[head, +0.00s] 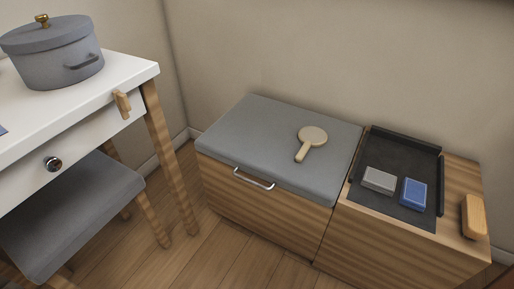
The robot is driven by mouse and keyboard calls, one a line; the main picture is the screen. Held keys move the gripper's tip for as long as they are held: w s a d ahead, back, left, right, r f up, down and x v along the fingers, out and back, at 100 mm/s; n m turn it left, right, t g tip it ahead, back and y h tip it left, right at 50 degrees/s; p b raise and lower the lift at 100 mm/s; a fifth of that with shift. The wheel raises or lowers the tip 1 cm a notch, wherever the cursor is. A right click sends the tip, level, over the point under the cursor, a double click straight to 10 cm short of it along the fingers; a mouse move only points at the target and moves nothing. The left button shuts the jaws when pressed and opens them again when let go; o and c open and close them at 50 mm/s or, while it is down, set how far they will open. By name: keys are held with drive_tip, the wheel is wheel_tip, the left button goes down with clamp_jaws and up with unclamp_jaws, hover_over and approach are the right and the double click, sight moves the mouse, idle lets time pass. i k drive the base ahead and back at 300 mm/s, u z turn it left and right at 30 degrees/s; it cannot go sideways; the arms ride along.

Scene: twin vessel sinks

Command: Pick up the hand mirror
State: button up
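The hand mirror (312,136) lies flat on the grey cushion of a low wooden bench in the head view. It has a round cream-coloured head and a short light wooden handle (301,154) that points toward the front left. Nothing touches or covers it. My gripper does not show in this view.
The grey cushion (248,124) is otherwise bare. To its right, a black tray (408,148) holds a grey block (379,180) and a blue block (414,193). A wooden brush-like block (473,216) stands further right. A white table (120,73) with a grey pot (55,55) and a grey stool (75,205) are at left.

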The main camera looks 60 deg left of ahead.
sight(310, 137)
drive_tip(key=z, duration=0.4)
drive_tip(key=k, duration=0.1)
drive_tip(key=u, duration=1.55)
drive_tip(key=i, duration=0.75)
drive_tip(key=u, duration=0.6)
